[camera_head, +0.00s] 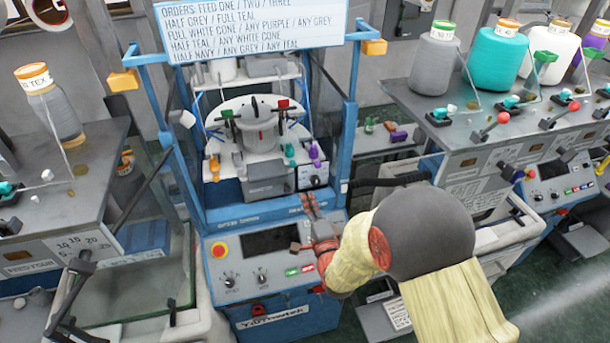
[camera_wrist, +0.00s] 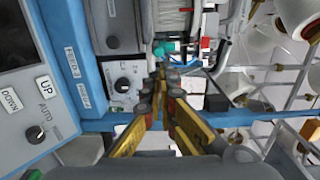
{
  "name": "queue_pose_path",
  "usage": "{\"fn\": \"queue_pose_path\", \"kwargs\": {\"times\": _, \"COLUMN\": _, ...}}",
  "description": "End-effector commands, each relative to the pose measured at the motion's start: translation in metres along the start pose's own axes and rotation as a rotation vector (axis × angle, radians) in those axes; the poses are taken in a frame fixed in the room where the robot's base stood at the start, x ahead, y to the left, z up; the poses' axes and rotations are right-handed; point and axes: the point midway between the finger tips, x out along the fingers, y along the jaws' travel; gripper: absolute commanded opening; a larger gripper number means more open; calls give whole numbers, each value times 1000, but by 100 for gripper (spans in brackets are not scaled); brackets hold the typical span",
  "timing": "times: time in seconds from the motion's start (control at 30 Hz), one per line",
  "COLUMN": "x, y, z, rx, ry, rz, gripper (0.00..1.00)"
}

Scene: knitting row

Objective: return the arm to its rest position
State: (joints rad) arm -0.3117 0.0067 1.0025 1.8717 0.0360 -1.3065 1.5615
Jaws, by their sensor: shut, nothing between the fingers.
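My arm reaches in from the lower right of the head view, with a grey rounded link and a yellowish cover. My gripper (camera_head: 309,200) is in front of the blue-framed knitting machine (camera_head: 350,140), just above its front panel. In the wrist view my gripper (camera_wrist: 166,72) shows two yellow fingers with dark pads, their tips together and nothing between them. The tips point toward the machine's small box with a dial (camera_wrist: 124,84). Whether they touch anything cannot be told.
An order board (camera_head: 250,25) tops the machine. A control panel (camera_head: 270,255) with a screen and knobs lies below my gripper. Yarn cones, one grey (camera_head: 436,60) and one teal (camera_head: 495,58), stand on the right machine. Another grey cone (camera_head: 55,115) stands at left.

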Motion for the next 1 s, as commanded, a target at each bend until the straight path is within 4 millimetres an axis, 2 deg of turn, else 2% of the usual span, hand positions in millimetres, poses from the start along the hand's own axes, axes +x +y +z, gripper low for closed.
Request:
{"fn": "queue_pose_path", "kwargs": {"times": 0.27, "x": -1, "y": 2, "z": 0, "rx": -48, "ry": 0, "rz": 9, "gripper": 0}}
{"fn": "queue_pose_path", "kwargs": {"times": 0.37, "x": -3, "y": 27, "z": 0, "rx": -156, "ry": -9, "rz": 102, "gripper": 0}}
{"fn": "queue_pose_path", "kwargs": {"times": 0.43, "x": -10, "y": 58, "z": 1, "rx": -254, "ry": -31, "rz": 214, "gripper": 0}}
{"fn": "queue_pose_path", "kwargs": {"times": 0.5, "x": -25, "y": 94, "z": 1, "rx": -361, "ry": -70, "rz": 350, "gripper": 0}}
{"fn": "queue_pose_path", "kwargs": {"times": 0.6, "x": -49, "y": 130, "z": 2, "rx": -509, "ry": -151, "rz": 529, "gripper": 0}}
{"fn": "queue_pose_path", "kwargs": {"times": 0.7, "x": -75, "y": 146, "z": 1, "rx": -647, "ry": -250, "rz": 678, "gripper": 0}}
{"fn": "queue_pose_path", "kwargs": {"times": 0.83, "x": -113, "y": 155, "z": -5, "rx": -803, "ry": -393, "rz": 840, "gripper": 0}}
{"fn": "queue_pose_path", "kwargs": {"times": 1.0, "x": -168, "y": 145, "z": -18, "rx": -968, "ry": -594, "rz": 998, "gripper": 0}}
